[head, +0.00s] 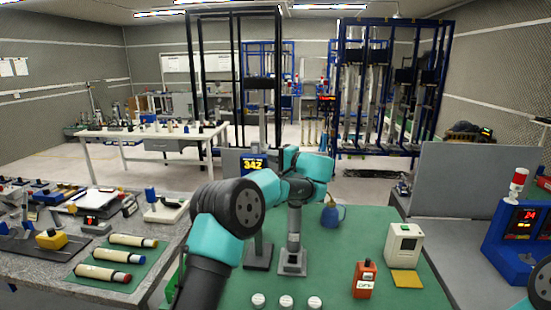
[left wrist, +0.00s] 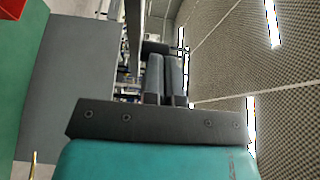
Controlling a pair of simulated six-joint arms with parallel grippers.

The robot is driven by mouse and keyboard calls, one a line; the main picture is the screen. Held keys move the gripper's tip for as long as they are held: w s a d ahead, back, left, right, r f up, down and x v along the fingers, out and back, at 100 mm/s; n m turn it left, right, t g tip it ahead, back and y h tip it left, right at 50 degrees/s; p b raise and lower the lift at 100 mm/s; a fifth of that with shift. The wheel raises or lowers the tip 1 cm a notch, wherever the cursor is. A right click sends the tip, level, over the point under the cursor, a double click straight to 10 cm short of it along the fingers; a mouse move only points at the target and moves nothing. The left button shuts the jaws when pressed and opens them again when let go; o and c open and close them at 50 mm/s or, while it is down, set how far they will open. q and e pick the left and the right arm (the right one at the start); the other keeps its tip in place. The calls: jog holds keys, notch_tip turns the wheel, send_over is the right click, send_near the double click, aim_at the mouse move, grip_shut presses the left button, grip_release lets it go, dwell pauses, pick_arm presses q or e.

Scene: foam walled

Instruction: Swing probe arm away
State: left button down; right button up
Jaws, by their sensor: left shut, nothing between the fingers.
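My left arm reaches in over the green mat (head: 340,280) in the head view. Its teal wrist links stand in front of the upright stands and hide the left fingertips there. In the left wrist view my left gripper (left wrist: 164,78) has its two dark fingers together, with nothing between them. A grey upright post on a square base (head: 292,266) stands on the mat, its top covered by my arm. Behind it a tall thin column (head: 262,125) rises from another base (head: 258,262). A display reading 342 (head: 252,165) is partly covered. I cannot make out the probe arm clearly.
A grey bench with tubes (head: 102,273) is at left. A grey partition (head: 475,180) and blue light-tower unit (head: 515,240) are right.

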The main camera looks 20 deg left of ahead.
pick_arm(q)
jog(key=shift+w+a, duration=0.1)
jog(key=shift+a, duration=0.35)
jog(key=w+v, duration=0.1)
jog(key=v, duration=1.3)
jog(key=shift+w+d, duration=0.3)
jog(key=shift+d, duration=0.3)
